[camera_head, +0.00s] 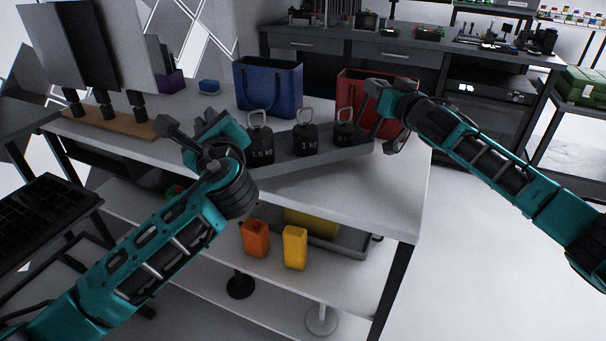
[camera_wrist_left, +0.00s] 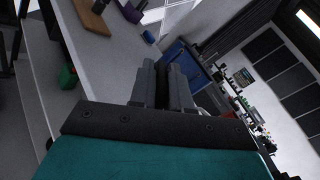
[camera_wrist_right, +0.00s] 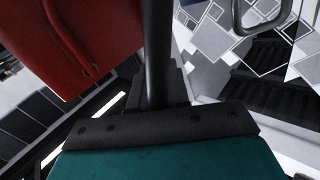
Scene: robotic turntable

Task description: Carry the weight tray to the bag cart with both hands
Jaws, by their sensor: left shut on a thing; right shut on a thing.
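The grey weight tray (camera_head: 312,163) is at the white bag cart (camera_head: 400,190), over its top. I cannot tell whether it touches the top. Three dark weights stand on the tray: 1.5 kg (camera_head: 261,150), 1 kg (camera_head: 306,141) and one marked about 0.5 kg (camera_head: 345,132). My left gripper (camera_head: 236,158) is shut at the tray's left end; its arm hides the grip. Its fingers show in the left wrist view (camera_wrist_left: 165,88). My right gripper (camera_head: 384,134) is shut on the tray's right end. A dark bar stands between its fingers in the right wrist view.
A blue bag (camera_head: 268,87) and a red bag (camera_head: 350,92) stand on the cart behind the tray. A wooden board with dark posts (camera_head: 105,118) is at the left. Orange (camera_head: 255,238) and yellow (camera_head: 295,247) containers sit on the shelf below. Open floor lies right.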

